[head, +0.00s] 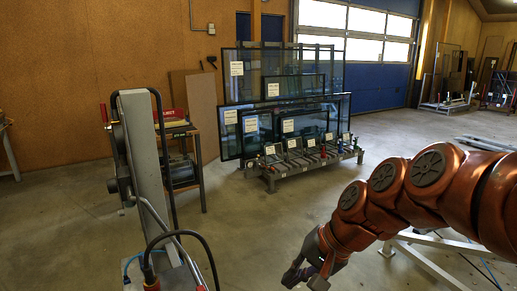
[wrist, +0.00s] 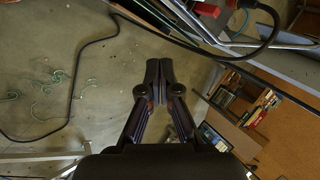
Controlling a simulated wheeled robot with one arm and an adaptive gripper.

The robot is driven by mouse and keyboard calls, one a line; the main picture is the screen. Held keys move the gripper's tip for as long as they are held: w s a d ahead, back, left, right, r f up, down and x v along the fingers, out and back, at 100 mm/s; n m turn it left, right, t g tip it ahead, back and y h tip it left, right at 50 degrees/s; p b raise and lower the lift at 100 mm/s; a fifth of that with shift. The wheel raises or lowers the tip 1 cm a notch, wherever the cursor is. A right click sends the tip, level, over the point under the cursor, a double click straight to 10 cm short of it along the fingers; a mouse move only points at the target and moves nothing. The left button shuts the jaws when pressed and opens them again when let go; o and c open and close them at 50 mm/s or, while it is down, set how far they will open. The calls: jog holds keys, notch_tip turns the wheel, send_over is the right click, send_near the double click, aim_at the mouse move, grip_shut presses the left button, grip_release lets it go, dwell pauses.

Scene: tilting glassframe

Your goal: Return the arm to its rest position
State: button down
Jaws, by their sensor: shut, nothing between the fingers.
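My arm, orange-brown with dark round joint caps, reaches in from the right side of the head view. My gripper (head: 308,274) hangs at its end near the bottom of that view, above the concrete floor. In the wrist view my gripper (wrist: 159,92) is shut, its dark fingertips together with nothing between them. It touches nothing that I can see.
A grey column (head: 145,170) with cables stands at left in the head view. Glass panes on a rack (head: 290,165) stand further back. White frame bars (head: 430,262) lie below my arm. The middle floor is clear.

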jog(key=s+d+n+g+h+p, duration=0.2)
jog(key=s+d+h+p, duration=0.1)
jog(key=s, duration=0.8)
jog(key=s+d+n+g+h+p, duration=0.2)
jog(key=s+d+p, duration=0.3)
jog(key=s+d, duration=0.3)
jog(key=s+h, duration=0.1)
jog(key=s, duration=0.2)
jog(key=shift+d+r, duration=0.2)
jog(key=shift+r, duration=0.05)
